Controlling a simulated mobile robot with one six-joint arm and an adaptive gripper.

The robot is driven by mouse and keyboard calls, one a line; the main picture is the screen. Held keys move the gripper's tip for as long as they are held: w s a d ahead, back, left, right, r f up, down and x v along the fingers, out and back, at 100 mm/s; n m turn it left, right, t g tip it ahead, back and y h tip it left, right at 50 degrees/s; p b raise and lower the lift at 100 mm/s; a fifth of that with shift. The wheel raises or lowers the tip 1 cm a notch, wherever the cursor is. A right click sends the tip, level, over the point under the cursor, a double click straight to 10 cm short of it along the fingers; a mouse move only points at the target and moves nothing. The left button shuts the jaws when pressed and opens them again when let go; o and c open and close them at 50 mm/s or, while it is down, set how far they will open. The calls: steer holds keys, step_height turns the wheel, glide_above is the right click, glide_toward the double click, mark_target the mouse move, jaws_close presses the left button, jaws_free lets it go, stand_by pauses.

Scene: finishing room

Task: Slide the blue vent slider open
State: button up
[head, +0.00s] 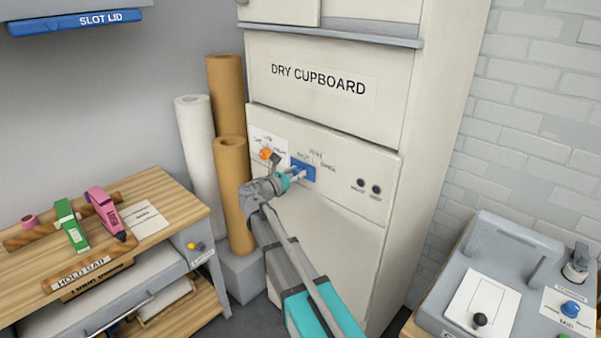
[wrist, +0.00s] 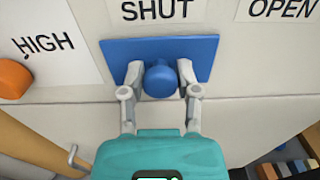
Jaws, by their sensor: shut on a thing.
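The blue vent slider is a flat blue plate (wrist: 204,52) with a round blue knob (wrist: 162,80), on the front of the cupboard. In the head view the blue plate (head: 306,173) shows at the end of my arm. My gripper (wrist: 162,86) has one finger on each side of the knob and is shut on it. The knob sits below the word SHUT, and the word OPEN (wrist: 283,8) is further right. My gripper partly hides the slider in the head view.
An orange knob (head: 266,154) is just left of my gripper, by a label reading HIGH. Two dark buttons (head: 368,187) are to the right on the dry cupboard (head: 330,90). Paper rolls (head: 229,190) stand close on the left. A workbench (head: 180,208) is further left.

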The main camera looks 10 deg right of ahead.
mark_target(328, 180)
jaws_close()
steer(key=s+d, duration=0.4)
steer(key=s, duration=0.1)
steer(key=s+d, duration=0.2)
steer(key=s, duration=0.1)
steer(key=shift+s, duration=0.2)
steer(key=o, duration=0.8)
jaws_free()
steer(key=shift+d, duration=0.1)
steer(key=shift+v, duration=6)
